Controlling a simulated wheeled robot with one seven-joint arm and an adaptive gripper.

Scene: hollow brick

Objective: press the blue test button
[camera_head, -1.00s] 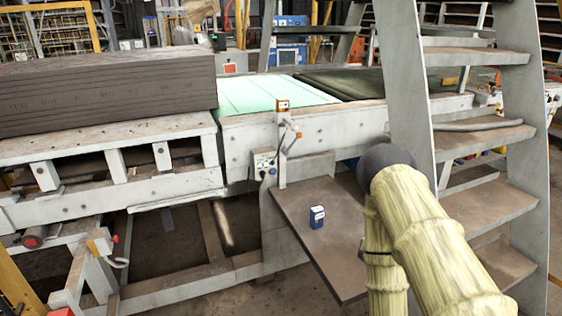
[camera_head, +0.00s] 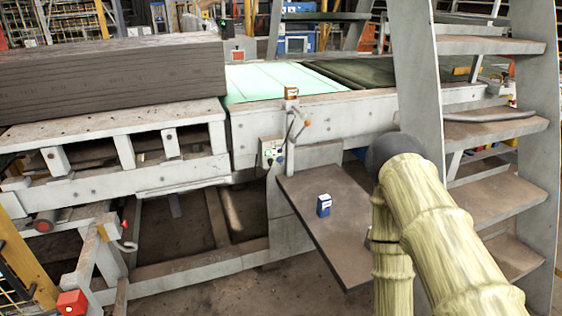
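A small blue box with a white band (camera_head: 324,205) stands upright on a brown plate (camera_head: 345,252) that juts out from the machine; it may be the test button, but no button face can be made out on it. A pale control box with small dark and coloured spots (camera_head: 271,151) is fixed to the machine's post, too small to read. My arm, in a ribbed yellow sleeve with a dark round joint, comes in from the lower right, right of the blue box. My gripper is not in view.
Grey metal stairs (camera_head: 488,115) stand close to the right of my arm. A stack of grey boards (camera_head: 110,85) lies on the bench at left. A red box (camera_head: 72,302) is at lower left.

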